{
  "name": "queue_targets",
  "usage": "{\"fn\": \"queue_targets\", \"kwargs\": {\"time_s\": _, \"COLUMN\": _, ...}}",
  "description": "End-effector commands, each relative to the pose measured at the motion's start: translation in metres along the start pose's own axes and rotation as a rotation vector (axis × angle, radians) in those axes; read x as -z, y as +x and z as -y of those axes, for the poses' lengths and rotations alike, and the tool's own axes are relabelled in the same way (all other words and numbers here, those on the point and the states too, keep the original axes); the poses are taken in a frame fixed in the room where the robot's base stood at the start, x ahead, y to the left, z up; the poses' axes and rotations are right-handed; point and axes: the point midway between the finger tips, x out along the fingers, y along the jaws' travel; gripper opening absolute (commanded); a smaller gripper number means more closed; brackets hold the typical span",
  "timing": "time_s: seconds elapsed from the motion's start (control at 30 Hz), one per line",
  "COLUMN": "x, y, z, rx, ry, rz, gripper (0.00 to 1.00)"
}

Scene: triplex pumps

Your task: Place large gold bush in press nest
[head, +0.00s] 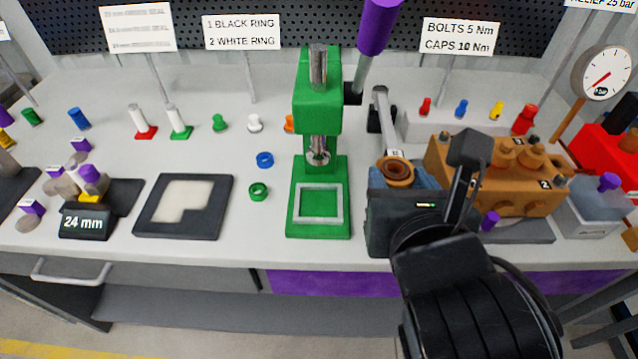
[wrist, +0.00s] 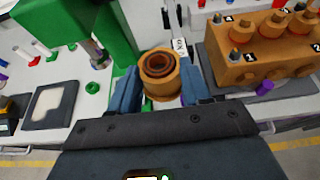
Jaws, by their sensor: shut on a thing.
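The large gold bush (head: 395,171) is a short copper-gold cylinder with a dark ringed bore facing up. My gripper (head: 393,186) is shut on it, and the bush stands upright between the blue fingers. In the wrist view the gold bush (wrist: 159,72) sits between both fingers of my gripper (wrist: 160,86). The green press (head: 318,90) stands just left of my gripper, its metal ram pointing down. A pale square frame (head: 318,220) lies on the press base, apart from the bush, and looks empty. In the wrist view the press (wrist: 85,25) is at upper left.
An orange-gold pump block (head: 465,170) stands close on the right. A blue ring (head: 265,159) and a green ring (head: 258,191) lie left of the press. A dark tray (head: 220,215) lies further left. A wrench-like tool (head: 387,115) rises behind my gripper.

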Motion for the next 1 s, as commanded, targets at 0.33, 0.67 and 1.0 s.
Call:
{"fn": "queue_targets", "kwargs": {"time_s": 0.33, "x": 0.025, "y": 0.045, "z": -0.059, "rx": -0.002, "ry": -0.004, "rz": 0.000, "gripper": 0.12}}
{"fn": "queue_targets", "kwargs": {"time_s": 0.67, "x": 0.040, "y": 0.075, "z": -0.097, "rx": -0.001, "ry": -0.002, "rz": 0.002, "gripper": 0.12}}
{"fn": "queue_targets", "kwargs": {"time_s": 1.0, "x": 0.072, "y": 0.089, "z": -0.098, "rx": 0.000, "ry": -0.002, "rz": -0.002, "gripper": 0.12}}
